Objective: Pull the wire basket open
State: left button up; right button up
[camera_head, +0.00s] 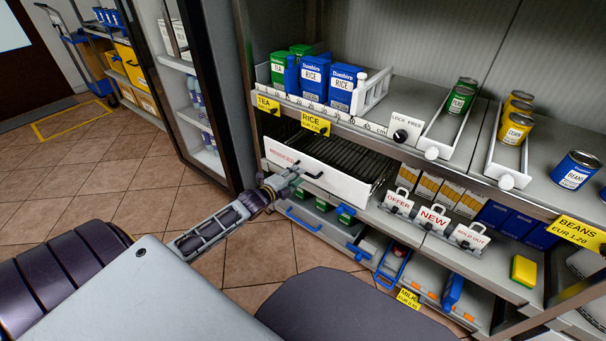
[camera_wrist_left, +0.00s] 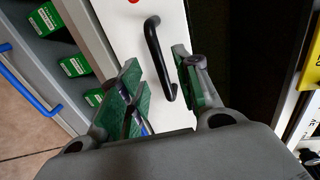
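The wire basket (camera_head: 320,178) is a dark wire drawer with a white front marked REDUCED, below the rice and tea shelf. Its dark wires show behind the front. A black bar handle (camera_head: 313,175) is on the front; it also shows in the left wrist view (camera_wrist_left: 153,42). My left gripper (camera_head: 291,175) is at the left part of the front, close to the handle. In the left wrist view my left gripper (camera_wrist_left: 156,62) is open, with green-padded fingers on either side of the handle and a gap to each. My right gripper is not in view.
Above, a shelf holds rice boxes (camera_head: 313,80), tea boxes and cans. Tags marked OFFER, NEW (camera_head: 433,217) and SOLD OUT stand right of the basket. Tiled floor (camera_head: 120,185) lies clear at left.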

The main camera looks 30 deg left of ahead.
pick_arm(q)
jog(key=shift+b+x, duration=0.95)
jog(key=shift+x, duration=1.45)
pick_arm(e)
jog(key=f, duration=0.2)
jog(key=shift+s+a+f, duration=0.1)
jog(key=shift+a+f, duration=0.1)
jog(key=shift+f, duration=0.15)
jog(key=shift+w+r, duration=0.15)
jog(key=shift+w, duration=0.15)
pick_arm(q)
jog(key=c, duration=0.3)
grip_shut()
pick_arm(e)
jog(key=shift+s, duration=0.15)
